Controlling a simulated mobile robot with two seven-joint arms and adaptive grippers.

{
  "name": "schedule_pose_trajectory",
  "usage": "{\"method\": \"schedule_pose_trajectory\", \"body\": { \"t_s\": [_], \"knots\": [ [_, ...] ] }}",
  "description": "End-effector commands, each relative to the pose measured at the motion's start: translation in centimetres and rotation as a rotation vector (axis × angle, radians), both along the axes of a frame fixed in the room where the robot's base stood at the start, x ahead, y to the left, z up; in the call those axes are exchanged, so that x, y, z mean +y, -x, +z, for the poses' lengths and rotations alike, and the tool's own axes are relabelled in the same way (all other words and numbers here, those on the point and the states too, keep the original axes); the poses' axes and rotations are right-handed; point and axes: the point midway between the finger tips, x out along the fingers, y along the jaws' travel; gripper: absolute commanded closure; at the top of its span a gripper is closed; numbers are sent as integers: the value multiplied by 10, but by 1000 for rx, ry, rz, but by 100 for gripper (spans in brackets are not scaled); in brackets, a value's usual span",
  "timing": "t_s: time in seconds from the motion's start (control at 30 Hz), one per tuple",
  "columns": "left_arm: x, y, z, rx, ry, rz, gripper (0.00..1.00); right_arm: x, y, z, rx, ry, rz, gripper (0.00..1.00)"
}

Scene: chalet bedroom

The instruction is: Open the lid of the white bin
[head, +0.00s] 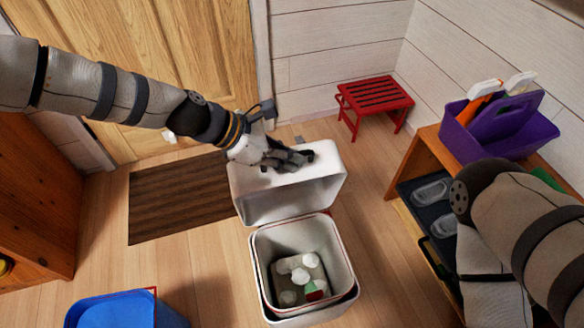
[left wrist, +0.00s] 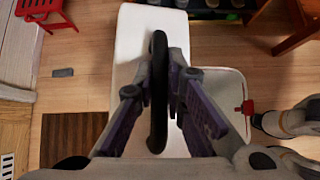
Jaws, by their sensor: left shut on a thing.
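The white bin (head: 258,268) stands on the floor in the middle of the head view, its mouth uncovered. Its white lid (head: 292,203) is swung up and tilted back at the far side of the bin. My left gripper (head: 300,158) is at the lid's outer face. In the left wrist view its fingers (left wrist: 160,80) are shut on a dark handle (left wrist: 158,120) on the lid, which also shows there (left wrist: 135,50). Several pale items (head: 300,275) lie inside the bin. My right arm comes in at the right; its gripper is out of view.
A blue container (head: 112,310) stands at the lower left. A brown striped mat (head: 180,195) lies left of the bin. A red stool (head: 375,97) is at the back. A wooden shelf (head: 412,165) with a purple caddy (head: 500,130) stands at the right.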

Motion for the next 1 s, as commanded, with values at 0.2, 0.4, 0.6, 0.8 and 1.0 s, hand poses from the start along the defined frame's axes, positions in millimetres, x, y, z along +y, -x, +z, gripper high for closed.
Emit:
{"method": "schedule_pose_trajectory", "body": {
  "t_s": [0.2,0.4,0.6,0.8,1.0],
  "knots": [
    [14,-45,-16,150,34,6,100,0,15,-36,50,0,0,60],
    [23,-79,-23,150,32,4,100,0,23,-64,85,0,0,60],
    [30,-100,-26,149,31,4,100,1,29,-81,110,-2,2,60],
    [33,-109,-26,146,28,2,100,2,32,-88,122,-4,3,60],
    [34,-111,-25,144,27,2,100,2,32,-89,123,-4,3,60]
  ]
}}
